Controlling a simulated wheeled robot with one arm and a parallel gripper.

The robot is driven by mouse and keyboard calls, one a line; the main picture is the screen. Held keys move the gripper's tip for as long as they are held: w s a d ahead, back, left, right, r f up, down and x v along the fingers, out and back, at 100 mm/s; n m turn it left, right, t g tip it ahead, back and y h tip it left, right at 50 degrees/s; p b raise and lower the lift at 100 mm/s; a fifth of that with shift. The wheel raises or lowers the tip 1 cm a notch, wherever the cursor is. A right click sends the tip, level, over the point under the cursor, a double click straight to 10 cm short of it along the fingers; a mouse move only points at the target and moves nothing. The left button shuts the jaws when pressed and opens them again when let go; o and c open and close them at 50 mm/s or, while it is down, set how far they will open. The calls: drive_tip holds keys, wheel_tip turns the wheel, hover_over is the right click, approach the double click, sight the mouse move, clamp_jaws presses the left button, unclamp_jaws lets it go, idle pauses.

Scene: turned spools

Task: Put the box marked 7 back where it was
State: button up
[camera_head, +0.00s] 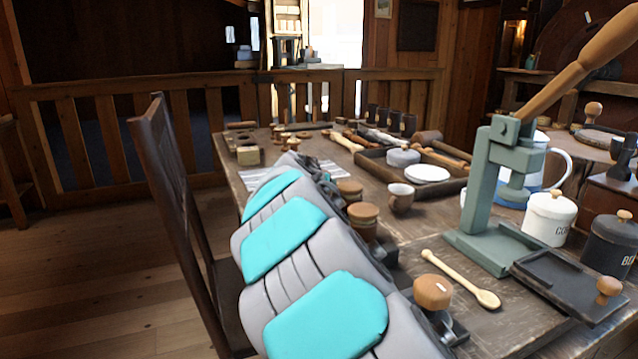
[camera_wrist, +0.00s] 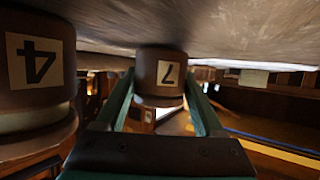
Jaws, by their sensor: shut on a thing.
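The box marked 7 (camera_wrist: 168,73), a round dark wooden box with a pale label, sits between the two green fingers of my gripper (camera_wrist: 160,88) in the wrist view, which looks upside down. My gripper is shut on it. Its base is at or close to the tabletop; I cannot tell if it touches. A similar box marked 4 (camera_wrist: 38,62) stands beside it at the picture's left, apart from the fingers. In the head view my arm crosses the table and hides my gripper. Round wooden-lidded boxes (camera_head: 362,214) show beside the arm, their numbers unreadable.
The wooden table (camera_head: 420,225) is crowded. A mug (camera_head: 400,197), a tray (camera_head: 455,185) with a white plate, a green press (camera_head: 490,200), a wooden spoon (camera_head: 460,280) and canisters (camera_head: 548,219) stand right of my arm. A dark chair (camera_head: 180,190) is at the left.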

drive_tip(key=shift+f, duration=0.1)
drive_tip(key=o, duration=1.5)
drive_tip(key=shift+r+p, duration=0.4)
drive_tip(key=shift+p, duration=0.1)
drive_tip(key=v, duration=1.2)
drive_tip(key=shift+r+b, duration=0.3)
drive_tip(key=shift+b, duration=0.05)
